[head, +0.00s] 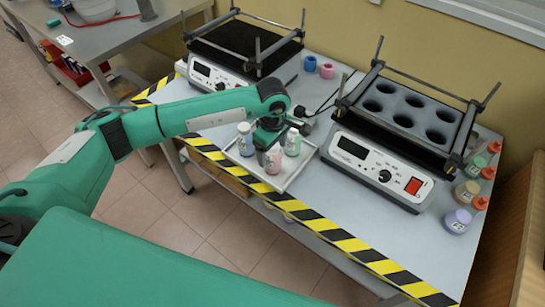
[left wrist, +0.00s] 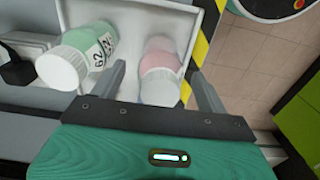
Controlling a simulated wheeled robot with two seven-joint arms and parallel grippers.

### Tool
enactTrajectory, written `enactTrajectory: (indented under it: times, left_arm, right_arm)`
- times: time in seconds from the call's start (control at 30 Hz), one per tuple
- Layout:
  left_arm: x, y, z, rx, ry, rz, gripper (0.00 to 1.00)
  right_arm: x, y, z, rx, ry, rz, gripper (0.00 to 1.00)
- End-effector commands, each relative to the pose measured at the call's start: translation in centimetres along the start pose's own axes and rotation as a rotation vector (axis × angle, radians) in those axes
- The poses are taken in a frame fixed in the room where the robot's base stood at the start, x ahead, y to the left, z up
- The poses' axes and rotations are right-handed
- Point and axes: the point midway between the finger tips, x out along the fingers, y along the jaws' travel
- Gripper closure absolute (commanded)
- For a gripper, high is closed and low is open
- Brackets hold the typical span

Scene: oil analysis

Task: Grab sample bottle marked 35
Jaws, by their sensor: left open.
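A white tray (head: 301,170) near the striped table edge holds a blue bottle (head: 245,142), a pink bottle (head: 273,162) and a green bottle (head: 292,143), all with white caps. My left gripper (head: 269,147) is low over the tray, among the bottles. In the left wrist view my left gripper (left wrist: 157,68) is open, with the pink bottle (left wrist: 160,70) between its fingers in the picture; I cannot tell whether they touch it. The green bottle (left wrist: 88,52) beside the left finger is marked 62. No 35 is legible. My right gripper is not in view.
A shaker with round holes (head: 400,110) stands right of the tray, and a second shaker (head: 225,65) stands behind it. Small bottles (head: 457,220) and red-capped items line the right edge.

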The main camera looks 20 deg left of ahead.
Motion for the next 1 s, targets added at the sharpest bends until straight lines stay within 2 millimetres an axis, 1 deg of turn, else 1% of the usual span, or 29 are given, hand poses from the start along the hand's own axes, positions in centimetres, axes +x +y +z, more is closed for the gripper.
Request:
enactTrajectory:
  times: [0.1, 0.27, 0.3, 0.37, 0.5, 0.57, 0.87, 1.0]
  left_arm:
    - [0.6, 0.0, 0.0, 0.000, 0.000, -0.001, 0.24]
    - [0.6, 0.0, 0.0, 0.000, 0.000, 0.000, 0.24]
    - [0.6, 0.0, 0.0, 0.000, 0.000, 0.000, 0.28]
    - [0.6, 0.0, 0.0, 0.000, 0.000, 0.000, 0.40]
    - [0.6, 0.0, 0.0, 0.000, 0.000, 0.000, 0.67]
    - [0.6, 0.0, 0.0, 0.000, 0.000, 0.000, 0.78]
    - [0.3, 0.1, 0.0, 0.000, 0.000, 0.002, 0.78]
    - [-0.8, 0.1, 0.0, 0.000, 0.001, 0.004, 0.78]
  right_arm:
    - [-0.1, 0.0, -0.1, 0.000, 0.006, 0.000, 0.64]
    - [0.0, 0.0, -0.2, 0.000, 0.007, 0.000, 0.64]
    - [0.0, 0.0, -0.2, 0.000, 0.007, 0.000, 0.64]
    - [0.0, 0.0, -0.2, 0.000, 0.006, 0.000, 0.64]
    - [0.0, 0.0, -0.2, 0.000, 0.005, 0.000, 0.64]
    - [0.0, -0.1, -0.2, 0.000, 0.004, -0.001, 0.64]
    - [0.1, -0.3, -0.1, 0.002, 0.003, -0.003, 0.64]
    - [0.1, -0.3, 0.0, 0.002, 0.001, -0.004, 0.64]
